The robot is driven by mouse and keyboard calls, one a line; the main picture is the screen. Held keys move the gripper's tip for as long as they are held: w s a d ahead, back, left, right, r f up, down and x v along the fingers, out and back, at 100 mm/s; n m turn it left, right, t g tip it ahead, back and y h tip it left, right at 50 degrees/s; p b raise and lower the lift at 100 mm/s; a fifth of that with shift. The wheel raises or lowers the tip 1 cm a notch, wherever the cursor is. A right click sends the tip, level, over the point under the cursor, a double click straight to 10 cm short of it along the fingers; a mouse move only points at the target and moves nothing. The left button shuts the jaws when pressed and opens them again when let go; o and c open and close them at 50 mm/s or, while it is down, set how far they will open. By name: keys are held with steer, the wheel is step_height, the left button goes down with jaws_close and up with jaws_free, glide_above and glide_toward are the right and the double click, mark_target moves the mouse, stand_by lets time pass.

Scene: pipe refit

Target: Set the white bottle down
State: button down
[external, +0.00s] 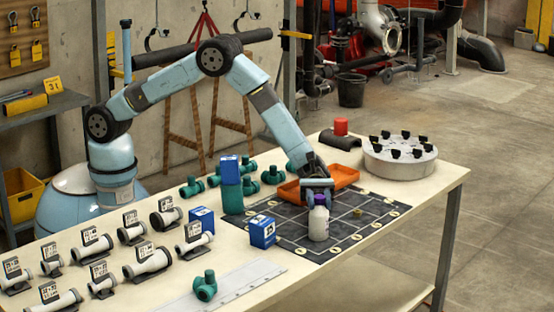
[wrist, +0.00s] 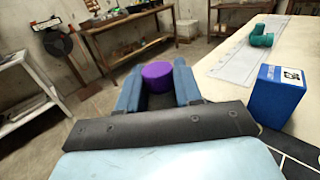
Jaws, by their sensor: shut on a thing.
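The white bottle (external: 319,223) has a purple cap and stands upright over the dark gridded mat (external: 290,234) in the external view. I cannot tell whether its base touches the mat. My gripper (external: 318,198) reaches down from above and behind, shut around the bottle's upper part. In the wrist view the purple cap (wrist: 157,76) sits between the two blue fingers of my gripper (wrist: 157,88). The bottle's white body is hidden there behind the cap and fingers.
A blue box (external: 262,232) stands left of the bottle, and a small brass fitting (external: 357,212) lies to its right. An orange tray (external: 340,176) is behind. A round grey fixture (external: 400,158) stands back right. The mat's front right squares are clear.

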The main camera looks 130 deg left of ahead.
steer(key=c, duration=0.8)
jaws_free()
steer(key=shift+o, duration=0.2)
steer(key=shift+r, duration=0.1)
steer(key=shift+s+a, duration=0.25)
steer(key=shift+a, duration=0.05)
steer(key=shift+v, duration=1.25)
step_height(320, 180, up, 7)
